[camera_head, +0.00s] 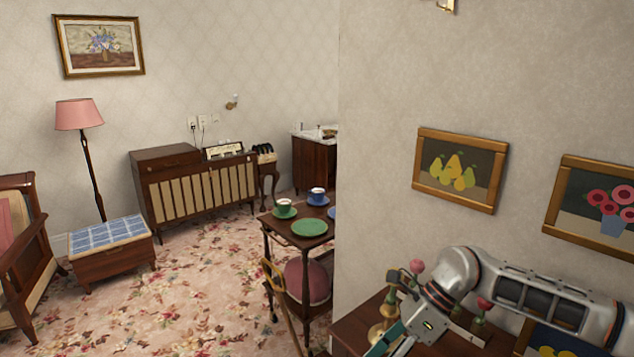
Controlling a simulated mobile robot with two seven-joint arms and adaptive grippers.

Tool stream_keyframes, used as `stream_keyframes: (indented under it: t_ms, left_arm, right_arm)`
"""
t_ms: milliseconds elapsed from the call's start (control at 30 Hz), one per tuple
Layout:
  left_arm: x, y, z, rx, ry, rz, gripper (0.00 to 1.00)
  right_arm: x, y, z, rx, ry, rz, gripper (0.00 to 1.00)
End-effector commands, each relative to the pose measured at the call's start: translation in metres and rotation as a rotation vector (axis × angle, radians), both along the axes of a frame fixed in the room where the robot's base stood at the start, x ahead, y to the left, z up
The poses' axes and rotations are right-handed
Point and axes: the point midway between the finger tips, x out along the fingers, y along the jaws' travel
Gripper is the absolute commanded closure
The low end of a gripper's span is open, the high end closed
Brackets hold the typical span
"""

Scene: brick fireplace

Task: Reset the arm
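My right arm comes in from the right edge in the head view, bent over a dark wooden surface (352,332) at the lower right. Its gripper (392,342) points down and to the left at the bottom edge. The finger ends are small and partly cut off, so I cannot tell whether they are open or shut, or whether they hold anything. My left arm and gripper are not in view.
Brass and pink-topped items (417,267) stand close around my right gripper. A wall with a pear picture (461,170) rises behind the arm. A small table (277,224) with cups and a green plate (310,228) stands left. Open carpet (190,285) lies further left.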

Motion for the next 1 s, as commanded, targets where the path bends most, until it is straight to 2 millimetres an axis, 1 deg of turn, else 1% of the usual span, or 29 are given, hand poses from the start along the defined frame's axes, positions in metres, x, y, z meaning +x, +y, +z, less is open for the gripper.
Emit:
stream_keyframes:
  t_ms: [33, 67, 100, 200, 300, 333, 400, 467, 533, 600, 667, 733, 767, 867, 900, 967, 1000]
  left_arm:
    - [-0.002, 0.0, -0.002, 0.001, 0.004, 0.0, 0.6]
    - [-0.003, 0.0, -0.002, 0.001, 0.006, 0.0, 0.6]
    - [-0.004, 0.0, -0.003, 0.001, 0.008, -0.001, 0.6]
    - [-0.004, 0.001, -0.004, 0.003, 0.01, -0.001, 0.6]
    - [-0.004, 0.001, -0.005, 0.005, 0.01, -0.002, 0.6]
    - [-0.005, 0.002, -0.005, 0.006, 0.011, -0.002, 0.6]
    - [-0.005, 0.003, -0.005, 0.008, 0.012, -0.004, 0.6]
    - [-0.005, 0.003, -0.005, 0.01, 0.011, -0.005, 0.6]
    - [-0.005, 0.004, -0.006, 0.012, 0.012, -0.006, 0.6]
    - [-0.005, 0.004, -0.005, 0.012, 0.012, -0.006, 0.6]
    - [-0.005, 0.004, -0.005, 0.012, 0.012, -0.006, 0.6]
    - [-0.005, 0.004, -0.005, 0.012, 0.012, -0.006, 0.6]
    - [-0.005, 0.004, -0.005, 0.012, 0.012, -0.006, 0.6]
    - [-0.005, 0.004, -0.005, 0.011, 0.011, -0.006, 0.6]
    - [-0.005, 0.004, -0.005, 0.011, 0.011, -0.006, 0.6]
    - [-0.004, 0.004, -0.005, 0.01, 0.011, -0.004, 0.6]
    - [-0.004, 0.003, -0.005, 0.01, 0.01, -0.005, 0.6]
  right_arm:
    - [-0.017, 0.031, -0.005, 0.096, 0.054, -0.018, 0.49]
    - [-0.024, 0.047, -0.004, 0.152, 0.082, -0.037, 0.49]
    - [-0.033, 0.068, -0.002, 0.227, 0.123, -0.064, 0.49]
    - [-0.051, 0.111, 0.01, 0.406, 0.238, -0.151, 0.49]
    - [-0.062, 0.143, 0.026, 0.578, 0.368, -0.26, 0.49]
    - [-0.063, 0.15, 0.031, 0.628, 0.41, -0.298, 0.49]
    - [-0.063, 0.162, 0.042, 0.74, 0.512, -0.393, 0.49]
    - [-0.06, 0.167, 0.05, 0.83, 0.605, -0.481, 0.49]
    - [-0.053, 0.167, 0.056, 0.929, 0.716, -0.594, 0.49]
    - [-0.044, 0.161, 0.057, 1.022, 0.833, -0.716, 0.49]
    - [-0.035, 0.152, 0.053, 1.094, 0.934, -0.828, 0.49]
    - [-0.025, 0.136, 0.042, 1.171, 1.056, -0.965, 0.49]
    - [-0.021, 0.128, 0.036, 1.201, 1.107, -1.027, 0.49]
    - [-0.012, 0.097, 0.005, 1.29, 1.282, -1.24, 0.49]
    - [-0.011, 0.083, -0.011, 1.321, 1.352, -1.331, 0.49]
    - [-0.013, 0.06, -0.037, 1.362, 1.456, -1.468, 0.49]
    - [-0.017, 0.044, -0.058, 1.383, 1.524, -1.565, 0.49]
